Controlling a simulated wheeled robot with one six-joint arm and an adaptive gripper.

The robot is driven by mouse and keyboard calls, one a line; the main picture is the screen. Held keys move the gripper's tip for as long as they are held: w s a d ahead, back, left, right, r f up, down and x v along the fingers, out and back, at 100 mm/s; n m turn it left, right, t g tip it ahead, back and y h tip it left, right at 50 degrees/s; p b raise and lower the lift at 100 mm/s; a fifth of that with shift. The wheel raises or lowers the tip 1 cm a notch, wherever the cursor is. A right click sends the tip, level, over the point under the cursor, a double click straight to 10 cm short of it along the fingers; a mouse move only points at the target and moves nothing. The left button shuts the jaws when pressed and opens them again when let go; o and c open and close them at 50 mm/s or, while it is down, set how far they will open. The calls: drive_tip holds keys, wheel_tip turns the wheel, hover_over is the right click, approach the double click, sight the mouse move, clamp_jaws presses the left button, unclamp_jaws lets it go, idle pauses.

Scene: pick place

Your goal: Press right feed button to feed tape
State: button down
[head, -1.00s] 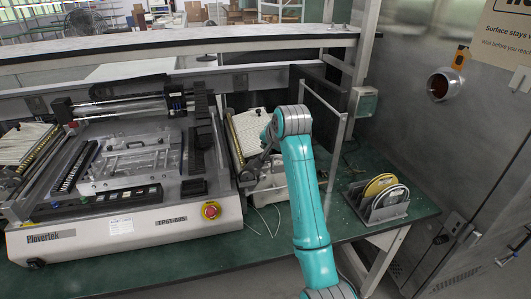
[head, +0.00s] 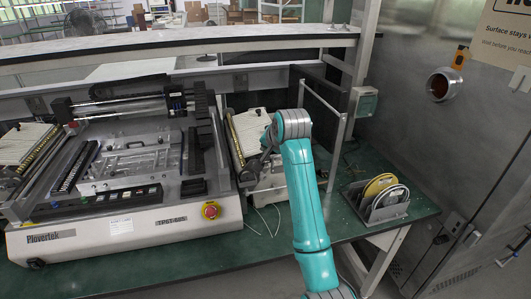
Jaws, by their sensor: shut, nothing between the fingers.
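The Plovertek machine (head: 130,222) stands on the green bench at left and centre. Its right feeder bank (head: 248,127), a pale ribbed block, sits just right of the machine's frame. My gripper (head: 247,170), dark grey and small in the head view, is shut and points down at the front end of this bank. Nothing shows in its fingers. The right feed button cannot be made out; my gripper and wrist cover part of that area. I cannot tell whether the fingertips touch anything.
A red emergency stop button (head: 210,210) is on the machine's front right. A rack (head: 385,208) with yellow and white reels stands to the right. A metal post (head: 338,150) rises behind my arm. Thin loose strips (head: 265,220) lie on the bench.

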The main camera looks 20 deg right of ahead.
drive_tip(key=shift+f, duration=0.15)
drive_tip(key=shift+r, duration=0.6)
drive_tip(key=shift+r, duration=0.15)
drive_tip(key=shift+r, duration=2.9)
drive_tip(key=shift+s, duration=0.1)
